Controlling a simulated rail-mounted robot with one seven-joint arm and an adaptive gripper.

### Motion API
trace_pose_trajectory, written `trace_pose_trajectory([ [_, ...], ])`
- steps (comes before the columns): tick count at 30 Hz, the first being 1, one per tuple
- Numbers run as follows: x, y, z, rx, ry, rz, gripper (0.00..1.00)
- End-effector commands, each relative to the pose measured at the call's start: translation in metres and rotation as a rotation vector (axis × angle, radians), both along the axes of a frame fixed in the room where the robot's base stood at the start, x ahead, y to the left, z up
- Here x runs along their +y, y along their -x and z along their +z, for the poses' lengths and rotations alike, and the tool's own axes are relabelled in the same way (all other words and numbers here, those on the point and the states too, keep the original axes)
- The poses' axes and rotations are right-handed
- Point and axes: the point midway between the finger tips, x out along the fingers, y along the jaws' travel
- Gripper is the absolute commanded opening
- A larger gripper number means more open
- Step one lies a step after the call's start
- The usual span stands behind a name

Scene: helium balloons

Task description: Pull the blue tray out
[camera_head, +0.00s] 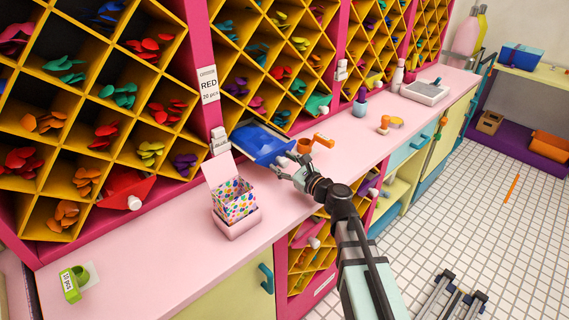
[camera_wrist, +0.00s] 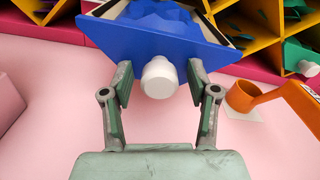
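The blue tray (camera_head: 262,144) is a diamond-shaped drawer in the bottom row of the yellow shelf, and it juts out over the pink counter. Blue balloons lie in it. In the wrist view its blue front (camera_wrist: 115,47) carries a round white knob (camera_wrist: 159,78). My gripper (camera_head: 284,168) is in front of the tray, with the knob between its fingers. In the wrist view my gripper (camera_wrist: 160,82) is open, with a gap on each side of the knob. The fingertips are close to the tray's front; I cannot tell whether they touch it.
An orange cup-like tool (camera_head: 305,145) is right of the tray and also shows in the wrist view (camera_wrist: 243,96). A confetti-patterned box (camera_head: 234,203) with its lid up stands to the left. A red tray (camera_head: 125,186) juts out farther left. The front counter is mostly clear.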

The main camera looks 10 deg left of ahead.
Motion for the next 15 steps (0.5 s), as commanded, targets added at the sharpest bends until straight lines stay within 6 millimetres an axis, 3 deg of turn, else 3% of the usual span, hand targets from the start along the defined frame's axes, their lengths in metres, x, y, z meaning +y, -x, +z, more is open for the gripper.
trace_pose_trajectory([
  [8, -0.002, 0.002, 0.0, 0.0, 0.0, 0.001, 0.59],
  [15, -0.019, 0.018, 0.0, 0.0, 0.0, -0.001, 0.59],
])
